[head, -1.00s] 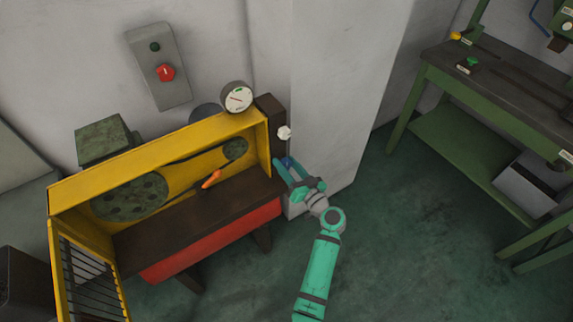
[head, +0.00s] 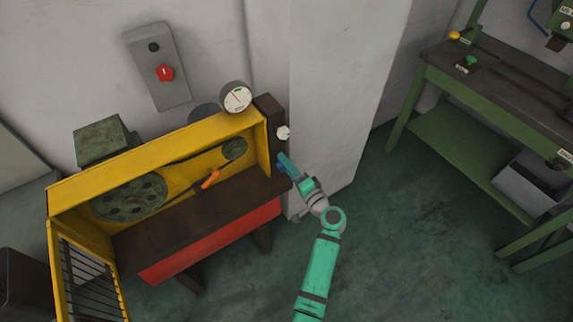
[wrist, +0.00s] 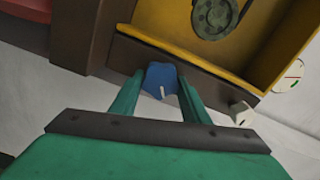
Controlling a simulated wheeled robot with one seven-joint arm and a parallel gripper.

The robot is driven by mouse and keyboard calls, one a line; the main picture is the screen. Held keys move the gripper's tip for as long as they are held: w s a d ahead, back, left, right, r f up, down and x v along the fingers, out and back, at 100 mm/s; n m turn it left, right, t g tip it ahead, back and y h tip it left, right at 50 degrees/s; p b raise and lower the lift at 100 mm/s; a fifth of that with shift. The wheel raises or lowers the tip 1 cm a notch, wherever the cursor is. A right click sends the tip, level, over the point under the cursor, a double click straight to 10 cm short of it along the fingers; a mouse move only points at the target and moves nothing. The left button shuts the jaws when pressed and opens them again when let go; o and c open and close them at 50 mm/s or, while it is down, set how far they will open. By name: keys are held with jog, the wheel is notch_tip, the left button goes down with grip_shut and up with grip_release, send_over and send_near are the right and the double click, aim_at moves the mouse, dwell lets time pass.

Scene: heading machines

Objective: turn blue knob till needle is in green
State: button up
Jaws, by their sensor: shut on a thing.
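The blue knob (wrist: 161,80) sits on the dark brown post at the end of the yellow machine, with a white line on its face. My gripper (wrist: 160,88) is shut on it, one green finger on each side. In the head view the gripper (head: 284,163) hides most of the blue knob (head: 281,168). The round white gauge (head: 237,97) stands on top of the machine, with a small green band near its upper rim and a thin red needle.
A white knob (head: 283,132) is on the same post, above the blue one. A white pillar (head: 335,110) stands close behind my gripper.

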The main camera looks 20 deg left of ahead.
jog(key=m, duration=0.5)
jog(key=shift+f+m, duration=0.2)
jog(key=shift+m, duration=0.1)
jog(key=m, duration=0.5)
jog(key=shift+f, duration=0.15)
jog(key=shift+m, duration=0.3)
jog(key=o, duration=1.1)
jog(key=shift+c, duration=0.2)
jog(key=v, duration=1.1)
jog(key=shift+a, duration=0.1)
